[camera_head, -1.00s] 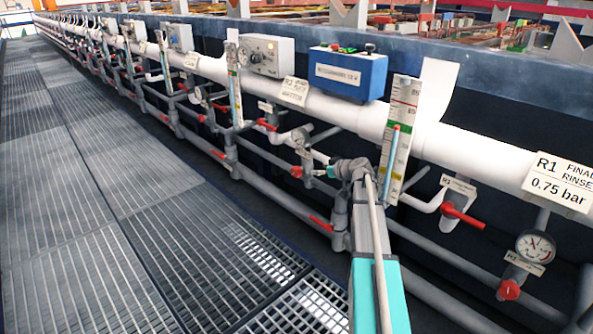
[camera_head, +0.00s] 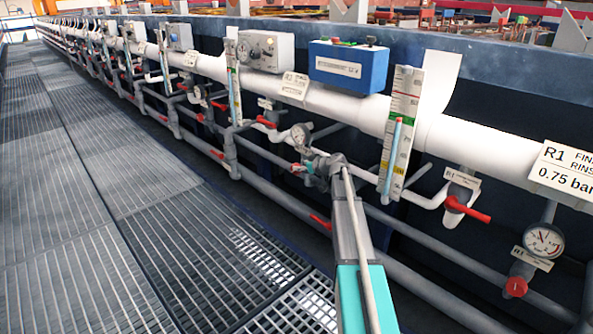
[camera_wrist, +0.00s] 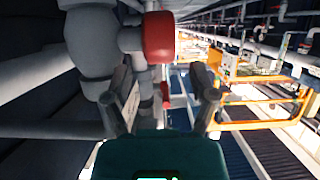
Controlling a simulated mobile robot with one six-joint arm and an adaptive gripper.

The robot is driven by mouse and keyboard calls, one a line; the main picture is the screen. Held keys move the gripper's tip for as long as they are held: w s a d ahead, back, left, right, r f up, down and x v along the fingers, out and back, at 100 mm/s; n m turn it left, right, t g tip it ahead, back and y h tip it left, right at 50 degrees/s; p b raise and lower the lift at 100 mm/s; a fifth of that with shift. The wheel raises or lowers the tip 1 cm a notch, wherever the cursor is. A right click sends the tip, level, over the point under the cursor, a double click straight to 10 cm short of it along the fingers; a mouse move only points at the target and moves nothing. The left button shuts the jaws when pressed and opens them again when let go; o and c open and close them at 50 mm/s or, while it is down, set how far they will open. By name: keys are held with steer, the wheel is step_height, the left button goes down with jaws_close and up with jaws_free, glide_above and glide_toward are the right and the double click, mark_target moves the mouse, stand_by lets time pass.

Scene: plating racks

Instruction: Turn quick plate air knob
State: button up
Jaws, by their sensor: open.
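In the wrist view a red knob (camera_wrist: 158,37) on a grey valve stem stands large ahead of my gripper (camera_wrist: 158,92). The two fingers are spread with an empty gap, and the knob is beyond the fingertips, not between them. In the head view my gripper (camera_head: 310,165) is at the pipes below a round gauge (camera_head: 301,134). A small red knob (camera_head: 297,168) shows just left of it; the arm partly hides this spot. No readable label in view names the quick plate air knob.
A white pipe (camera_head: 480,145) with grey pipes below it runs along the dark tank wall. The grated walkway (camera_head: 130,230) at left is clear.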

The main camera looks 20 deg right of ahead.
mark_target(296, 164)
steer(key=shift+b+x, duration=0.45)
steer(key=shift+x, duration=1.3)
steer(key=shift+f, duration=0.1)
jaws_close()
